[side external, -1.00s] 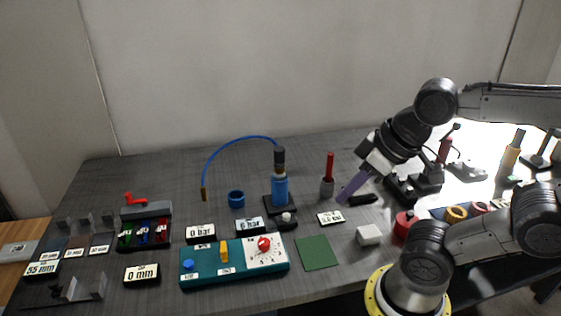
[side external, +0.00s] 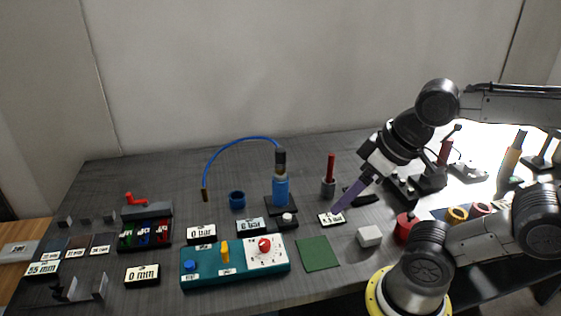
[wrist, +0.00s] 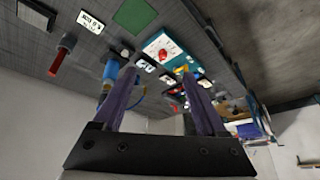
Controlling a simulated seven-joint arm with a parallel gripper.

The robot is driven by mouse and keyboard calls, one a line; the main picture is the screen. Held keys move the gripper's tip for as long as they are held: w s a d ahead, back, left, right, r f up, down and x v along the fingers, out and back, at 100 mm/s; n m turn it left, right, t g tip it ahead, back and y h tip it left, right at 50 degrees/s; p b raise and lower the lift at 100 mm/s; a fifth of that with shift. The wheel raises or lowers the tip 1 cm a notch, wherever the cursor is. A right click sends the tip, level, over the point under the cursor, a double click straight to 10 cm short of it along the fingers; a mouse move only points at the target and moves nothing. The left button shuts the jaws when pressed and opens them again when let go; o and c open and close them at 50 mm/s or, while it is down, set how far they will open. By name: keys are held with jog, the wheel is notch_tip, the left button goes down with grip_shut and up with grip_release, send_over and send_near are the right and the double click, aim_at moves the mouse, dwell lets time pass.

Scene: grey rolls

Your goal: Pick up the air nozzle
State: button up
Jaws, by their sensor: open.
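A blue cylinder (side external: 280,191) with a dark and brass top stands upright on a dark base in the middle of the table. A thin blue hose (side external: 238,139) arcs from beside its top to a brass-coloured tip (side external: 204,195) on the left. I cannot tell for certain which of these parts is called the air nozzle. My gripper (side external: 337,209) is right of the cylinder, pointing down and left, apart from it. In the wrist view its two purple fingers (wrist: 160,78) are spread and empty, with the blue cylinder (wrist: 110,69) beyond the left finger.
A white label (side external: 332,219) lies beneath the fingertips. A green square (side external: 317,253), a white block (side external: 369,236) and a teal panel (side external: 235,262) lie in front. A blue cup (side external: 237,200) is left of the cylinder.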

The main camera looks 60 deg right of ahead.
jog(key=w+d+r+m+g, duration=0.1)
jog(key=w+d+r+m, duration=0.1)
jog(key=w+r+m, duration=0.4)
jog(key=w+d+r+m+g, duration=0.1)
jog(key=w+d+r+m, duration=0.3)
jog(key=w, duration=0.4)
jog(key=m+g, duration=0.3)
jog(key=m, duration=0.2)
send_over(281, 161)
jog(key=d, duration=0.1)
jog(key=f, duration=0.8)
jog(key=shift+w+d+f, duration=0.15)
jog(key=shift+w+f, duration=0.2)
jog(key=shift+w, duration=0.05)
jog(key=shift+d+f, duration=0.1)
jog(key=shift+f, duration=0.3)
notch_tip(281, 161, down, 13)
jog(key=shift+r, duration=0.15)
